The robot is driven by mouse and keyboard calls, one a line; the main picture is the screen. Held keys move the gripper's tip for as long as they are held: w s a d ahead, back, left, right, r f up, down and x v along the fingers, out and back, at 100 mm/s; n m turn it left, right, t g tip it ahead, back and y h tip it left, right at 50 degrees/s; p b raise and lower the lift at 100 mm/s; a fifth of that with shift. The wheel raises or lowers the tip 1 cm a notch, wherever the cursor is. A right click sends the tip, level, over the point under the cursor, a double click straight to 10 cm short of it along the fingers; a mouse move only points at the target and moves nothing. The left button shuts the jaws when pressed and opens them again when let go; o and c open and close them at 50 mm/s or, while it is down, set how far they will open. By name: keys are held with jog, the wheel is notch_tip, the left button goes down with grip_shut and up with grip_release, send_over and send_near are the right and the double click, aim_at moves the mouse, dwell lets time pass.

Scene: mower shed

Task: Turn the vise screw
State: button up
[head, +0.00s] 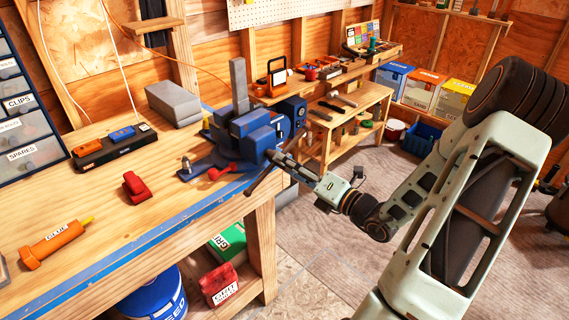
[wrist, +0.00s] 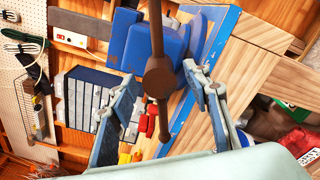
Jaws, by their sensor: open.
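The blue vise (head: 248,128) is mounted at the right front edge of the wooden bench. Its brown screw handle (head: 262,181) sticks out in front, slanting in the head view. In the wrist view the handle bar (wrist: 156,35) runs upright through the round screw hub (wrist: 158,78). My gripper (head: 290,166) is at the front of the vise. In the wrist view my open gripper (wrist: 160,77) has one finger on each side of the hub, with visible gaps. Contact with the handle cannot be made out.
A red part (head: 222,171) lies by the vise base. On the bench are a red block (head: 137,187), an orange glue tube (head: 55,244) and a black tray (head: 115,145). Bins (head: 25,120) stand at left. The floor (head: 330,260) right of the bench is open.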

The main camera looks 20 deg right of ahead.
jog(key=shift+x, duration=0.8)
jog(key=shift+c, duration=0.6)
jog(key=c, duration=1)
jog(key=shift+n, duration=0.3)
